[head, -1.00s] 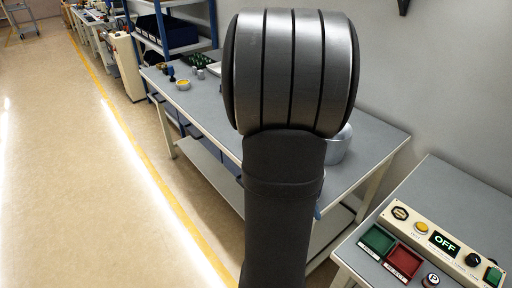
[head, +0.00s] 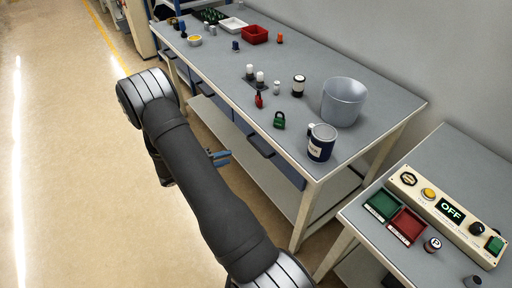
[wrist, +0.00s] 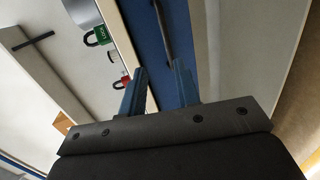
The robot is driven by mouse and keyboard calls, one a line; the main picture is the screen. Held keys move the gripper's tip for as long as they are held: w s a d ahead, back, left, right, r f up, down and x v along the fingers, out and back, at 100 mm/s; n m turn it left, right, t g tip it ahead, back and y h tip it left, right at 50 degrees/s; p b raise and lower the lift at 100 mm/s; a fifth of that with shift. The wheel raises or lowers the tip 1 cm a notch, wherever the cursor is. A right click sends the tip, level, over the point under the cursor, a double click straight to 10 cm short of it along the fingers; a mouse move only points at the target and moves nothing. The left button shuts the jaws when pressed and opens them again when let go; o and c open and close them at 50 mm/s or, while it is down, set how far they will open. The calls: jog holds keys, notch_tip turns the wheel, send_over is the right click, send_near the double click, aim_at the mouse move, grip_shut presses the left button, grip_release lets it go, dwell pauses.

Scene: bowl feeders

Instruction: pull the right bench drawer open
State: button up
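The right bench drawer (head: 287,168) is a blue front under the bench top, with a dark bar handle (head: 262,146). It looks shut. In the wrist view the blue drawer front (wrist: 143,28) and its handle (wrist: 164,32) lie ahead of my gripper (wrist: 160,68). My gripper has two blue fingers, held apart with nothing between them. The handle's near end appears close to the right fingertip, but I see no contact. In the head view my gripper (head: 221,158) is in front of the drawer, left of the handle and apart from it.
The bench top (head: 330,75) carries a grey bowl (head: 343,102), a dark blue mug (head: 321,143), a green padlock (head: 279,120) and a red padlock (head: 258,100). A control panel (head: 445,215) reading OFF is on another table at right. The floor at left is clear.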

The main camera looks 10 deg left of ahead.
aim_at(255, 147)
jog(key=shift+n+t, duration=0.3)
jog(key=x, duration=0.5)
jog(key=f+x, duration=0.1)
jog(key=x, duration=0.4)
jog(key=a+x, duration=0.1)
jog(key=x, duration=0.5)
jog(key=shift+w+f, duration=0.3)
jog(key=shift+w, duration=0.1)
grip_shut()
